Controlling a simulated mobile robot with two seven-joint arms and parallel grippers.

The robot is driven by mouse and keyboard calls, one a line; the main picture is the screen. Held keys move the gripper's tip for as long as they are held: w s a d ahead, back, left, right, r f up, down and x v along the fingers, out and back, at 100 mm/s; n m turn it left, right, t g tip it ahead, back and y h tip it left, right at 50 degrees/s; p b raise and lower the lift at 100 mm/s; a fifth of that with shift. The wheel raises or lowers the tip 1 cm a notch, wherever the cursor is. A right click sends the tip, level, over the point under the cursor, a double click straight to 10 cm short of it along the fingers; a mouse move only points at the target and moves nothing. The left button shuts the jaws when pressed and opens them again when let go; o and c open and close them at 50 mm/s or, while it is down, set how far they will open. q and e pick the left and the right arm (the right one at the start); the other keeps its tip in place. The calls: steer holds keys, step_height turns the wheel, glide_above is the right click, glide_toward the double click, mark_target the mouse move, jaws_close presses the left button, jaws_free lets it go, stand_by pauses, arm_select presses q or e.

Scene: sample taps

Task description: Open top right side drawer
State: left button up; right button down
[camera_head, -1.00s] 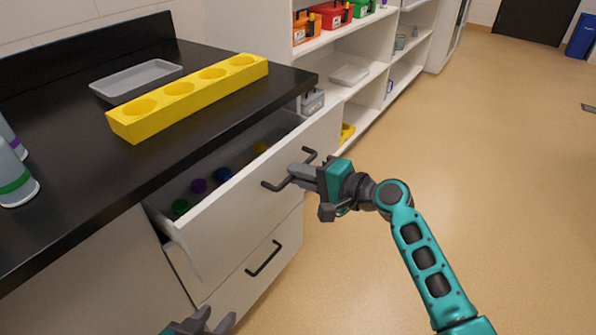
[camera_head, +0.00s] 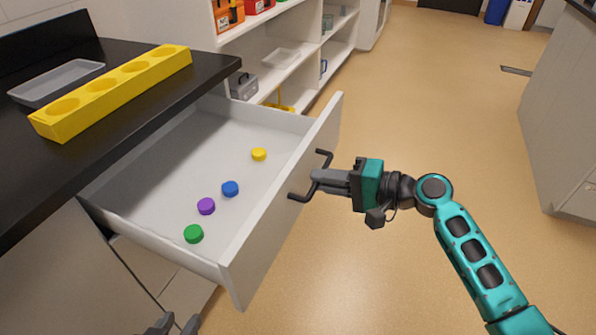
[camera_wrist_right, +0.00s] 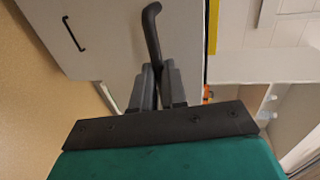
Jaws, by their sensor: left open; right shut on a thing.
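The top drawer (camera_head: 285,200) of the counter is pulled well out, its white inside in plain view. Its dark bar handle (camera_head: 322,160) also shows in the right wrist view (camera_wrist_right: 151,28). My right gripper (camera_head: 316,176) is shut on this handle, level with the middle of the drawer front; its fingers (camera_wrist_right: 158,85) meet around the bar in the wrist view. In the drawer lie a green cap (camera_head: 193,233), a purple cap (camera_head: 206,206), a blue cap (camera_head: 230,188) and a yellow cap (camera_head: 258,154). My left gripper (camera_head: 175,325) is open at the bottom edge, mostly cut off.
A yellow holder with round holes (camera_head: 115,92) and a grey tray (camera_head: 55,82) stand on the black counter (camera_head: 215,75). White shelves (camera_head: 285,35) with boxes stand behind. The floor (camera_head: 440,130) right of the drawer is clear; another cabinet (camera_head: 560,110) stands far right.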

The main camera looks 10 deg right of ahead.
steer(key=shift+f+v, duration=0.15)
steer(key=shift+v, duration=0.6)
steer(key=shift+f+v, duration=0.15)
steer(key=shift+v, duration=0.6)
steer(key=c, duration=1.2)
jaws_free()
steer(key=shift+o, duration=0.2)
steer(key=shift+d, duration=0.1)
steer(key=v, duration=1.3)
